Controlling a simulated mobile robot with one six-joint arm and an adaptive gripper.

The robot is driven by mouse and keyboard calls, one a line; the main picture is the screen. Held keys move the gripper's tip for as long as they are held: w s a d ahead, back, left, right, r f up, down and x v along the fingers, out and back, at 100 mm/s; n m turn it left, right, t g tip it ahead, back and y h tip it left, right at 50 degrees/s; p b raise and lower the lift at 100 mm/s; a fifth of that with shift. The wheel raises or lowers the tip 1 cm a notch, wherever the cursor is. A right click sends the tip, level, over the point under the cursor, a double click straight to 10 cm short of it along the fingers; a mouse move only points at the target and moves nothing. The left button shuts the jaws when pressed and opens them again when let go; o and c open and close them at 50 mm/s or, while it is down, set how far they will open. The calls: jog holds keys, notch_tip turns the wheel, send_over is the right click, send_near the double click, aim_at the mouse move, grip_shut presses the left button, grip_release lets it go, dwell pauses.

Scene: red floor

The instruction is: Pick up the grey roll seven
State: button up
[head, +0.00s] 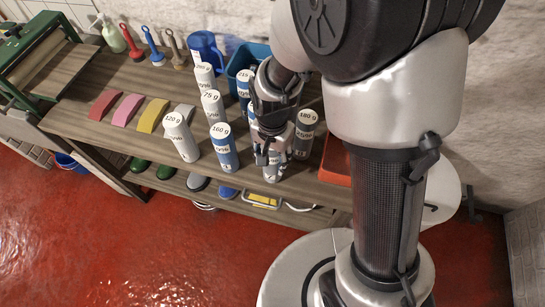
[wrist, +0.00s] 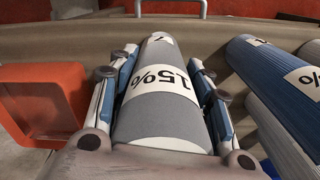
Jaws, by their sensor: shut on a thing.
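The grey roll seven (wrist: 165,120) stands between my fingers in the wrist view, with a white band reading "15%" and a 7 on its white end. In the head view its lower part (head: 272,171) shows under my gripper (head: 268,153), near the front edge of the wooden shelf top. My gripper (wrist: 162,65) is shut on it, with one finger along each side. The upper part of the roll is hidden by my gripper in the head view. I cannot tell whether it touches the shelf.
Blue roll "160 g" (head: 223,150), white roll "120 g" (head: 181,138) and grey roll "180 g" (head: 304,133) stand close by, with several others behind. An orange-red tray (head: 334,166) is to the right; it also shows in the wrist view (wrist: 38,92). Red floor (head: 120,240) is open in front.

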notch_tip(320, 180, up, 20)
jog(key=p, duration=0.5)
jog(key=shift+f+p, duration=0.25)
jog(key=shift+p, duration=0.15)
